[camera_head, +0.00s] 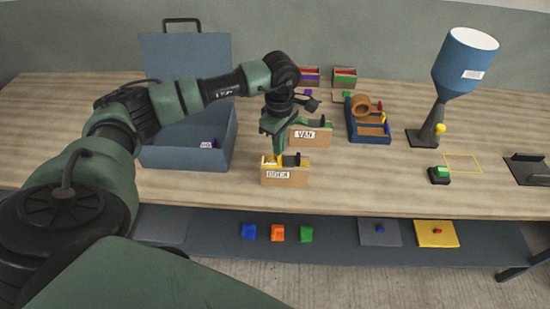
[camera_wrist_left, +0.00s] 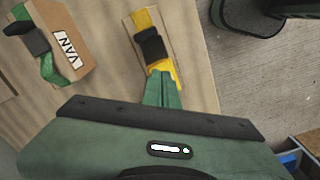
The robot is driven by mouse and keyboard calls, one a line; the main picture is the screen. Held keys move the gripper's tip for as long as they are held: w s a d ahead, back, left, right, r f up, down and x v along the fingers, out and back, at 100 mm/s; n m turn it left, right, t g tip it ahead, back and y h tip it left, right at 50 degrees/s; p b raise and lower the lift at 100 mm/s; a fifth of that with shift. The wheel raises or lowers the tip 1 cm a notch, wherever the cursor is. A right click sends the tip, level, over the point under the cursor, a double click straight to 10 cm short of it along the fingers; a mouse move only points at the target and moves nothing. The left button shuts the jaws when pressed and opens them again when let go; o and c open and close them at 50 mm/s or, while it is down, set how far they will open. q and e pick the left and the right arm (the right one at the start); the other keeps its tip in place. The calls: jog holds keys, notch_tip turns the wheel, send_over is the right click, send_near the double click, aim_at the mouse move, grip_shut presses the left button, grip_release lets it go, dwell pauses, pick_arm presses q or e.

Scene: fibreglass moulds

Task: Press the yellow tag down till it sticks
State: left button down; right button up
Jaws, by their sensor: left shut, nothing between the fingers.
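A small cardboard box (camera_head: 285,177) stands near the table's front edge with a white label that seems to read "DOCK". A yellow tag (camera_wrist_left: 164,66) or strip runs along its top, with a black block (camera_wrist_left: 152,45) partly covering its middle. The yellow also shows in the head view (camera_head: 304,161). My left gripper (camera_head: 279,153) points down, shut and empty, at one end of the yellow strip. In the left wrist view its fingertips (camera_wrist_left: 163,74) overlap that end; I cannot tell whether they touch it. My right gripper is not in view.
A similar box labelled "VAN" (camera_head: 311,137) with green on top stands just behind. An open blue case (camera_head: 190,150) is at left. A blue-brown holder (camera_head: 369,128), a lamp-like stand (camera_head: 456,85) and a green-topped block (camera_head: 439,174) are at right. The front right table is mostly clear.

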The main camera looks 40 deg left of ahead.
pick_arm(q)
jog(key=shift+r+p, duration=1.25)
jog(key=shift+r, duration=1.55)
